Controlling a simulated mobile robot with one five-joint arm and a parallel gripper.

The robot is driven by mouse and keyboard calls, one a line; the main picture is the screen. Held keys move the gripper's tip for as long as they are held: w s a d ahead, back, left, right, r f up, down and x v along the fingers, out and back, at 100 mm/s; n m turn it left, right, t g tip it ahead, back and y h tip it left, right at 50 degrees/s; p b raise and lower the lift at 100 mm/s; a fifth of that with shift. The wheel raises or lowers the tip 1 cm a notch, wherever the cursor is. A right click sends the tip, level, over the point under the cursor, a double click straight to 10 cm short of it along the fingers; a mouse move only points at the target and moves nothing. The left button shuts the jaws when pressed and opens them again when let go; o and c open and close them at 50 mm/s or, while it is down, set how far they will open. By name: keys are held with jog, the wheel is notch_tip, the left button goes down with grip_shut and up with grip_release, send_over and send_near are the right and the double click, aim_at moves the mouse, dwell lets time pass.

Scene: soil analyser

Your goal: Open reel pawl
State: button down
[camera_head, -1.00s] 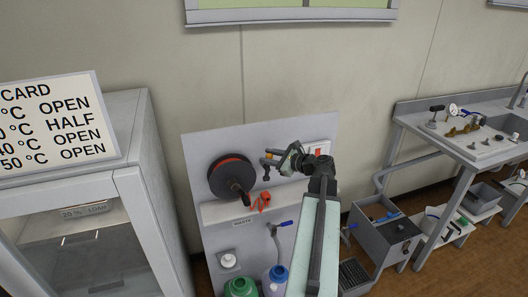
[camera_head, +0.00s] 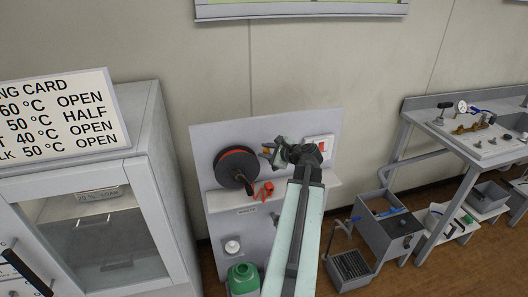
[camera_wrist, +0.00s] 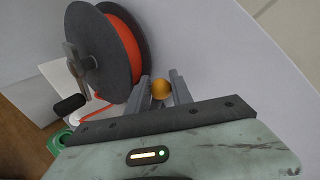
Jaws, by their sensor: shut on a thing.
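The reel (camera_head: 237,167) is a dark drum with orange hose wound on it, mounted on a grey upright panel; it also fills the upper left of the wrist view (camera_wrist: 122,50). A small orange ball knob, seemingly the pawl's (camera_head: 266,151), sits just right of the reel. In the wrist view the knob (camera_wrist: 161,89) lies between my two grey fingers. My gripper (camera_wrist: 162,88) is shut on it, close beside the reel's rim. The rest of the pawl is hidden behind the fingers and knob. The reel's crank with a black handle (camera_wrist: 69,104) points toward the lower left.
A red-orange hose end (camera_head: 264,191) hangs at the white ledge (camera_head: 221,200) below the reel. A red-marked white switch box (camera_head: 319,148) is right of my gripper. A green container (camera_head: 243,278) stands below. A white cabinet (camera_head: 160,170) stands left.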

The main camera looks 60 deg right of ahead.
jog(key=shift+s+d, duration=0.1)
jog(key=c, duration=1.2)
grip_release()
jog(key=shift+o, duration=0.3)
jog(key=shift+d+f, duration=0.1)
jog(key=shift+d, duration=0.05)
jog(key=shift+s, duration=0.1)
jog(key=shift+s+r+p, duration=0.3)
jog(key=p+v, duration=0.2)
jog(key=v, duration=0.5)
jog(key=shift+f+p, duration=0.15)
jog(key=shift+p, duration=0.15)
jog(key=shift+s, duration=0.1)
